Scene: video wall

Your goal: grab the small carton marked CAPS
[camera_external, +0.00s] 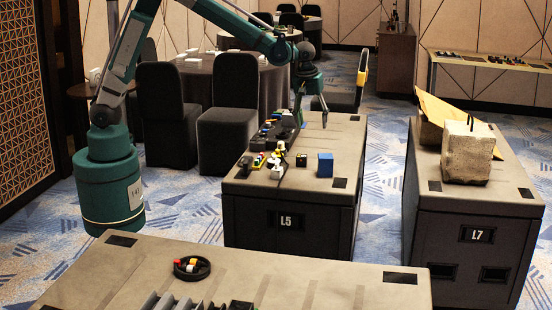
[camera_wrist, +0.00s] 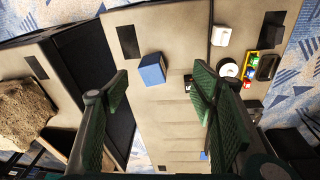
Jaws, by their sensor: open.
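No lettering reading CAPS is legible in either view, so I cannot tell which item is the carton. A small blue box (camera_external: 325,165) stands on the table marked L5 (camera_external: 258,186), near its front right. The blue box also shows in the wrist view (camera_wrist: 152,68), with bare table around it. My gripper (camera_external: 311,117) is above the rear part of that table, apart from its top. In the wrist view my gripper (camera_wrist: 160,88) has its two green fingers spread wide, with nothing held between them. The blue box appears between and beyond the fingers.
Several small coloured and black items (camera_external: 277,158) crowd the left side of table L5. A white item (camera_wrist: 221,35) and a white roll (camera_wrist: 229,69) show in the wrist view. A stone-like block (camera_external: 467,152) stands on table L7 (camera_external: 490,200). A round black tray (camera_external: 192,268) is in front.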

